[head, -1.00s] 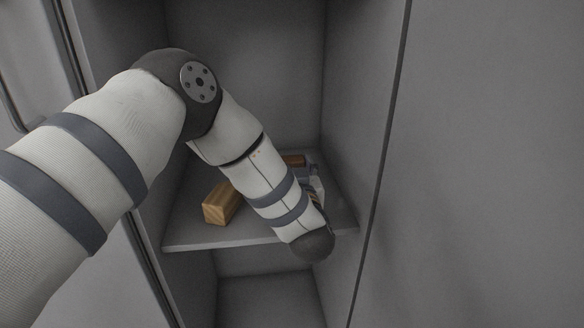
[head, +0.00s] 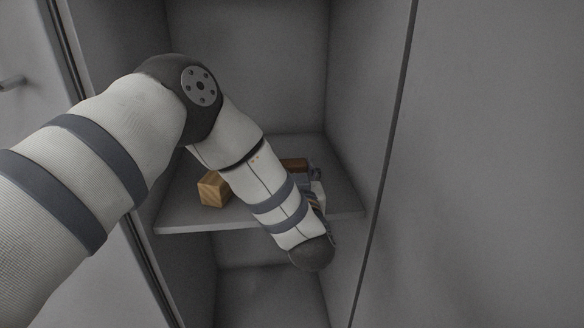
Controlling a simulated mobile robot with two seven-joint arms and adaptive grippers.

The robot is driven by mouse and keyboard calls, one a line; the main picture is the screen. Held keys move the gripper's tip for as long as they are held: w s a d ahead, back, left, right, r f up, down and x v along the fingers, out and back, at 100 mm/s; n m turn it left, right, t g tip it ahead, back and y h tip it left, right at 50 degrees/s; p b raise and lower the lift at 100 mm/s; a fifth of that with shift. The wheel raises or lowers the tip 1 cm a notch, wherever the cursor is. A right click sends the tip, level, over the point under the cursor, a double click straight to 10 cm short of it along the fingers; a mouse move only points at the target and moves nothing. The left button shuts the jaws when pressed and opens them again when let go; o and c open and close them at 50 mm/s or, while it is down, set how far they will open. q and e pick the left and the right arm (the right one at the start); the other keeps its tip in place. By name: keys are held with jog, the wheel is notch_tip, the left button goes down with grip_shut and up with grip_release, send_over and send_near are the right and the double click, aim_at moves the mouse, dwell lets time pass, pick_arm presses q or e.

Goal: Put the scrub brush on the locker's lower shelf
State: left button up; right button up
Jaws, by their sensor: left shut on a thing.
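The locker's shelf (head: 180,218) crosses the middle of the head view, with its front edge toward me. My left arm reaches in over it. My left gripper (head: 314,180) is mostly hidden behind my forearm, near the shelf's right side. It is shut on a dark brown bar, which seems to be the scrub brush (head: 294,164). Only a short piece shows, left of the gripper; any bristles are hidden. I cannot tell whether it touches the shelf. My right gripper is not in view.
A light wooden block (head: 213,189) lies on the shelf, left of my forearm. The locker's side walls (head: 365,120) stand close on both sides. Below the shelf is another compartment with a bare floor (head: 268,295). A door (head: 25,190) stands at the left.

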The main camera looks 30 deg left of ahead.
pick_arm(q)
jog(key=shift+f, duration=0.5)
jog(key=o, duration=1.4)
